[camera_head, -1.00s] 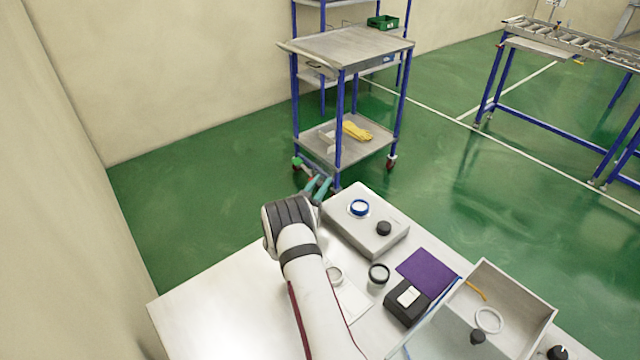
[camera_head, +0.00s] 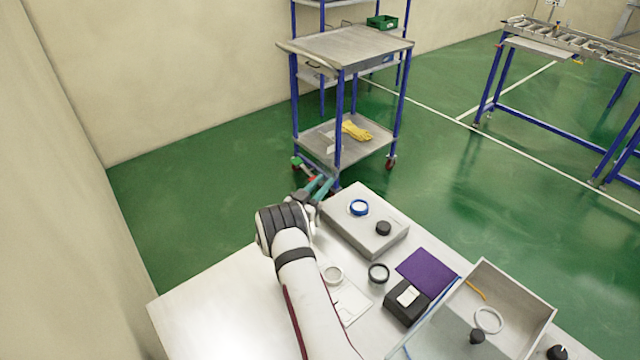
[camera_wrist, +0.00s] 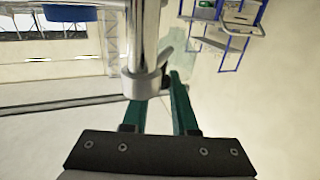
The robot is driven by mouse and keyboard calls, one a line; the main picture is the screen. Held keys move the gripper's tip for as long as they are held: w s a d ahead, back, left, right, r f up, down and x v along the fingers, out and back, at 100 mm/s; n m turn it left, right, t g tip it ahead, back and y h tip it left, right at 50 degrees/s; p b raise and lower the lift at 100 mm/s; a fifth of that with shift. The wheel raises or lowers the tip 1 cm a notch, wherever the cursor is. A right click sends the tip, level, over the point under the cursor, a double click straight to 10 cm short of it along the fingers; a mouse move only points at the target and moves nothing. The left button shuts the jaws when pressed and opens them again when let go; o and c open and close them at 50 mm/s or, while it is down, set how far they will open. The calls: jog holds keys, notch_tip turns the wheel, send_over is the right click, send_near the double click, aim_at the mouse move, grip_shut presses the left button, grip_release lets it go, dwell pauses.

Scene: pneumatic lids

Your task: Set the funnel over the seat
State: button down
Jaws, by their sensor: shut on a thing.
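My gripper (camera_head: 318,188), with teal fingers, is over the far left edge of the bench beside a grey box. A shiny metal piece with a round collar (camera_wrist: 142,85) covers the left fingertip and appears held there. I cannot tell its full shape or confirm that it is the funnel. A blue ring with a white centre (camera_head: 359,207) sits on the grey box, right of my gripper. A white ring (camera_head: 333,274) lies on a white plate nearer. I cannot tell which is the seat.
The grey box (camera_head: 352,236) also bears a black knob (camera_head: 383,228). A black-rimmed jar (camera_head: 378,273), a black labelled box (camera_head: 405,301) and a purple mat (camera_head: 428,270) stand nearer. An open bin (camera_head: 530,292) holds a ring and a knob. The bench's left part (camera_head: 225,305) is clear.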

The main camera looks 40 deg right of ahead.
jog(key=shift+s+d+m+g+h, duration=0.15)
jog(key=shift+s+m+g, duration=0.15)
jog(key=shift+m+g, duration=0.8)
jog(key=shift+s+d+m+g+h, duration=0.2)
jog(key=shift+s+m+g, duration=0.25)
jog(key=shift+g, duration=1.05)
jog(key=shift+s+d+m+g+h, duration=0.1)
jog(key=shift+s+m+g+h, duration=0.1)
jog(key=shift+m+g, duration=0.95)
jog(key=shift+g, duration=0.25)
jog(key=c, duration=0.7)
grip_release()
